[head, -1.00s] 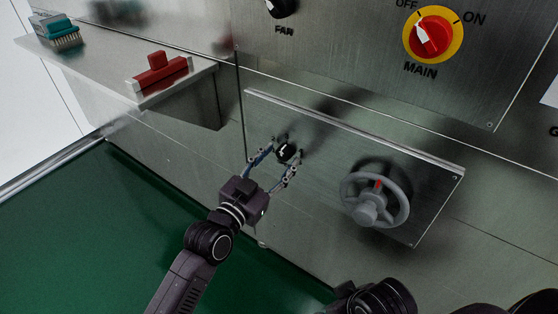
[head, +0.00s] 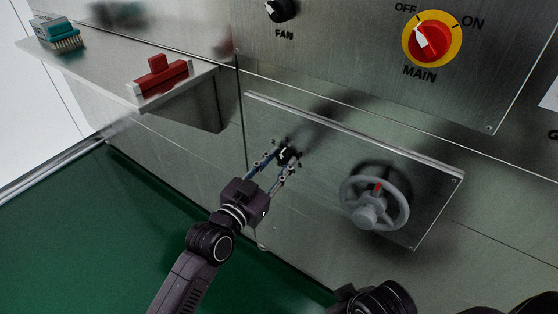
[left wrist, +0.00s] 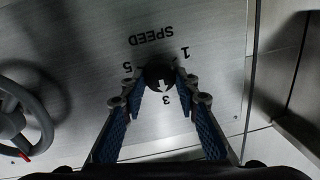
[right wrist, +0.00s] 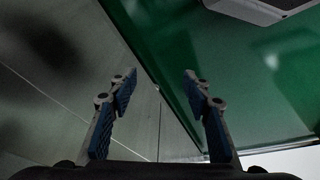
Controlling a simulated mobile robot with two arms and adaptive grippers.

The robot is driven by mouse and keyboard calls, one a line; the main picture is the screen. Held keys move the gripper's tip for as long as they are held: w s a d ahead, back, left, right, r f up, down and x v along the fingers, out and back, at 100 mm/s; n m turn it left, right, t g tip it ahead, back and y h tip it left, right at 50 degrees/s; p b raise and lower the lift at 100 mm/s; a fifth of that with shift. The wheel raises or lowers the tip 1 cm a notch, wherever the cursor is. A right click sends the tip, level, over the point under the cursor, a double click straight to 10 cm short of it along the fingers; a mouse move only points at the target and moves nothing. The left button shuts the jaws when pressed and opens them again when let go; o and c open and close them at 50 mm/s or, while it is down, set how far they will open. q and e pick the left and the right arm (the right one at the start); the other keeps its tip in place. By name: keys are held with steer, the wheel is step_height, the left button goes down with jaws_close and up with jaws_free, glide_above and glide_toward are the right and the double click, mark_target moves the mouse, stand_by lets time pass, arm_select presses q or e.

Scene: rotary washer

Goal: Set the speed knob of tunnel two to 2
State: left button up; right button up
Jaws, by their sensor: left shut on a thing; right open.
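The black speed knob (head: 285,153) sits on the metal panel, left of the grey handwheel. In the left wrist view the speed knob (left wrist: 160,76) has a white arrow pointing at the 3, with the word SPEED and the marks 1 and 5 around it. My left gripper (head: 281,158) is shut on the knob, its blue fingertips on either side of it. In the left wrist view my left gripper (left wrist: 161,84) covers part of the dial. My right gripper (right wrist: 155,82) is open and empty, and does not face the panel.
A grey handwheel (head: 374,198) with a red mark stands right of the knob. Above are the red and yellow MAIN switch (head: 433,39) and the FAN knob (head: 281,10). A ledge (head: 206,80) at left holds a red-handled tool (head: 160,76) and a teal brush (head: 58,35).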

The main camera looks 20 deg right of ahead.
arm_select(q)
steer(key=shift+r+n+p, duration=0.1)
steer(key=shift+n+p, duration=0.6)
steer(key=shift+n, duration=0.1)
steer(key=n+p, duration=0.3)
steer(key=n, duration=0.2)
steer(key=shift+w+n+g, duration=0.1)
steer(key=shift+n+g, duration=0.2)
steer(key=shift+n, duration=1.8)
arm_select(e)
step_height(320, 180, down, 13)
steer(key=shift+w+a+g, duration=0.2)
steer(key=shift+w+g, duration=0.15)
steer(key=shift+g, duration=0.05)
arm_select(q)
steer(key=shift+a, duration=0.1)
arm_select(e)
steer(key=shift+f, duration=0.15)
arm_select(q)
steer(key=o, duration=1.2)
steer(key=shift+c, duration=0.2)
arm_select(e)
steer(key=shift+w, duration=0.1)
